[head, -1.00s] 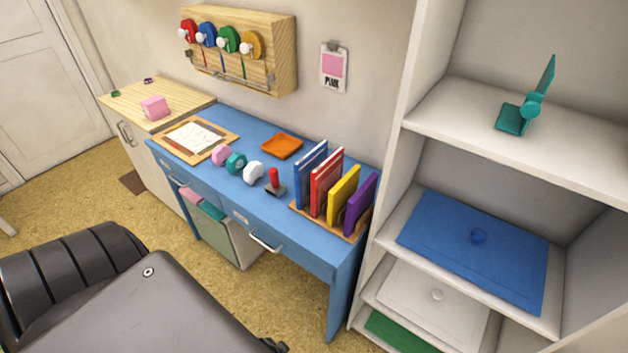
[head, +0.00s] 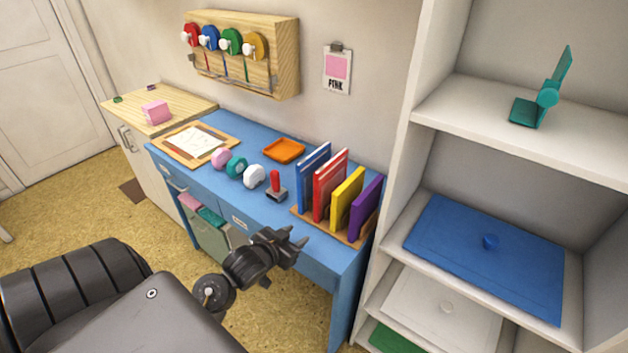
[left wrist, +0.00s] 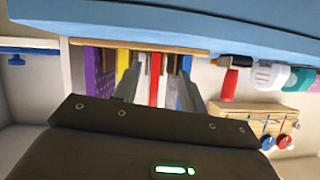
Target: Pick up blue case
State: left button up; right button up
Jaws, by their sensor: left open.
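The blue case (head: 312,176) stands upright at the left end of a wooden rack (head: 356,241) on the blue desk, beside a red case (head: 329,187). My left gripper (head: 293,245) is open and empty, in front of the desk edge and lower than the cases, apart from them. In the left wrist view the desk is at the top and the cases hang down. There the open fingers (left wrist: 160,80) frame the red case (left wrist: 154,88). A strip of the blue case (left wrist: 186,63) shows near the right finger, partly hidden. My right gripper is not in view.
A yellow case (head: 346,197) and a purple case (head: 366,208) share the rack. A red-handled stamp (head: 275,188) stands left of it, near a white roll-like item (head: 254,176). An orange tray (head: 284,150) lies behind. A tall white shelf (head: 408,140) rises close on the right.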

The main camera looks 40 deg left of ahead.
aim_at(298, 186)
pick_arm(q)
jog(key=w+a+r+t, duration=0.1)
jog(key=a+r, duration=0.1)
jog(key=w+a+r+t, duration=0.2)
jog(key=r, duration=0.1)
jog(key=w+a+r+t, duration=0.1)
jog(key=a+r, duration=0.1)
jog(key=shift+w+a+r+n+t+h, duration=0.15)
jog(key=shift+a+r+n+t+h, duration=0.15)
jog(key=shift+a+t+h, duration=0.1)
jog(key=w, duration=0.5)
jog(key=shift+w+p, duration=0.3)
jog(key=shift+p, duration=0.05)
jog(key=shift+w, duration=0.15)
jog(key=w+p, duration=0.1)
jog(key=w, duration=0.2)
jog(key=shift+w+d, duration=0.1)
jog(key=shift+w, duration=0.8)
grip_shut()
